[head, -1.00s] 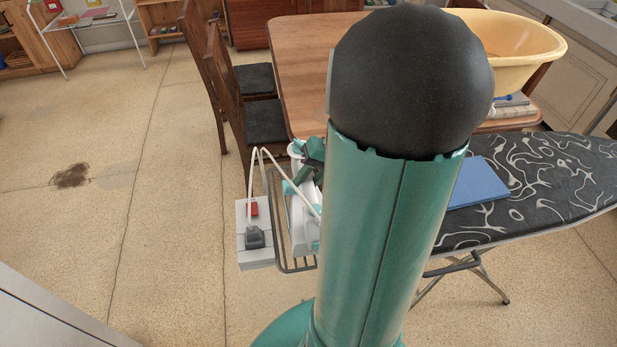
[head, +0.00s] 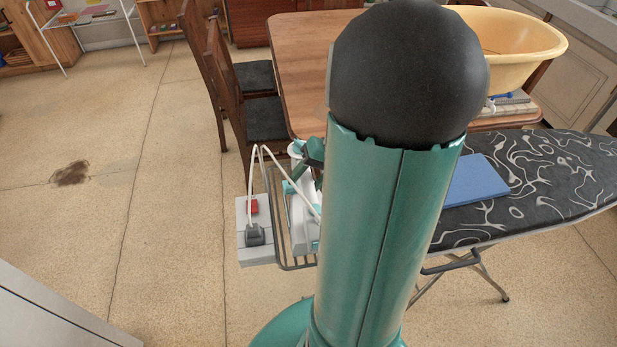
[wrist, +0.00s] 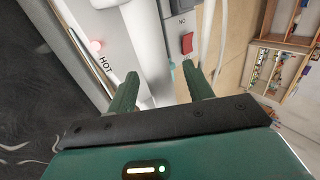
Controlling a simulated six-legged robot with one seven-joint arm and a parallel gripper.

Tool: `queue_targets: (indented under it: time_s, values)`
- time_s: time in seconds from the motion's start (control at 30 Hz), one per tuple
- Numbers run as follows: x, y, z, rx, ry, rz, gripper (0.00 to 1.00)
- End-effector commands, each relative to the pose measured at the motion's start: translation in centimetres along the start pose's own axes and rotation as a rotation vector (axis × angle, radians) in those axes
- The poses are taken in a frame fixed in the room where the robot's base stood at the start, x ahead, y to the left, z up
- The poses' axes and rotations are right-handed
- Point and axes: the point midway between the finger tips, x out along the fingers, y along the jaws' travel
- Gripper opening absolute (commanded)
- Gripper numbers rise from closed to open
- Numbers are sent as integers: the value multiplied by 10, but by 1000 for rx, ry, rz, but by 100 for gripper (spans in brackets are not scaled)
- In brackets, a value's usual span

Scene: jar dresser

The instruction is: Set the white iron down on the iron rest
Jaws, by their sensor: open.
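The white iron (head: 304,212), with teal parts, is on the wire iron rest (head: 279,225) at the left end of the ironing board. My arm hides much of it. In the wrist view a white surface (wrist: 110,40) with a glowing light and the word HOT lies just beyond my gripper (wrist: 165,88). My gripper's two green fingers are apart, with no object clearly held between them. In the head view a small part of my gripper (head: 313,152) shows at the iron's far end.
A socket box (head: 255,248) with a red switch and plugged-in cord sits left of the rest. The ironing board (head: 545,190) carries a blue folded cloth (head: 477,181). Behind are a wooden table (head: 300,60), chairs (head: 245,100) and a yellow tub (head: 510,50). The floor at left is open.

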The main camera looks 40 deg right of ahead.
Motion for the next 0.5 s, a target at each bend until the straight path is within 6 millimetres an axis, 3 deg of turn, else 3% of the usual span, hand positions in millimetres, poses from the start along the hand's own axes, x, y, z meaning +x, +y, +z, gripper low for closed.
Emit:
queue_targets:
  time_s: [0.27,0.5]
  values:
    - [-16,1,0,0,1,1,51]
    - [-67,0,-1,-1,4,2,51]
